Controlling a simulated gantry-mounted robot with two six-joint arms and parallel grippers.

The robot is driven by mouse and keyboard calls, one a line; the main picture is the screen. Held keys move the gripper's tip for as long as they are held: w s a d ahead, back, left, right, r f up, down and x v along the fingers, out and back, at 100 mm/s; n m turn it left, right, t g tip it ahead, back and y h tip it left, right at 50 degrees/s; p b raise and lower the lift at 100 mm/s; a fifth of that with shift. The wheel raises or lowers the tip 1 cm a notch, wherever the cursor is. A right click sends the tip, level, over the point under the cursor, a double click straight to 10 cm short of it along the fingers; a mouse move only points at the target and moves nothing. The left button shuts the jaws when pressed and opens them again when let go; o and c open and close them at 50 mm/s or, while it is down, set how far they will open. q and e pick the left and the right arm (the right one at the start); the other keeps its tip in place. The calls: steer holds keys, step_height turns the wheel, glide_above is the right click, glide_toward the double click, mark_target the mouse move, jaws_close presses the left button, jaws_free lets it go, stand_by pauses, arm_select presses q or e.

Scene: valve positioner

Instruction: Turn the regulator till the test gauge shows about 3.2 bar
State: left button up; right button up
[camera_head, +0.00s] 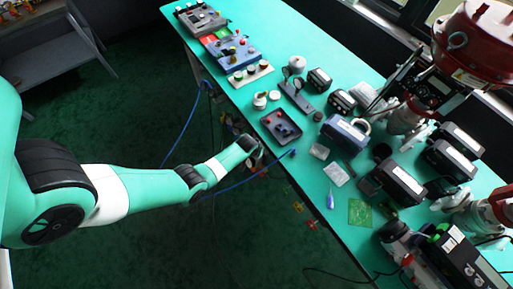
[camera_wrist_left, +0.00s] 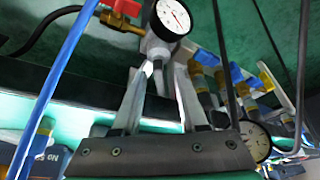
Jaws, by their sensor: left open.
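My left gripper (camera_head: 258,158) is at the bench's left edge. In the left wrist view its two pale fingers (camera_wrist_left: 158,75) are apart. A round white-faced gauge (camera_wrist_left: 174,17) with a red needle is just beyond the fingertips; its numbers are too small to read. A grey-white fitting (camera_wrist_left: 157,48) below that gauge lies between or behind the fingertips; I cannot tell whether they touch it. A second gauge (camera_wrist_left: 256,141) is at the lower right, partly hidden by the gripper body. I cannot tell for sure which part is the regulator. My right gripper is not in view.
Several blue and yellow fittings (camera_wrist_left: 232,75) are close at right. The green bench (camera_head: 283,206) is crowded; a dark tray (camera_head: 291,139) is near the gripper.

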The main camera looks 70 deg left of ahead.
arm_select(q)
steer(key=p+v, duration=1.1)
steer(key=shift+r, duration=0.2)
steer(key=shift+s+d, duration=0.1)
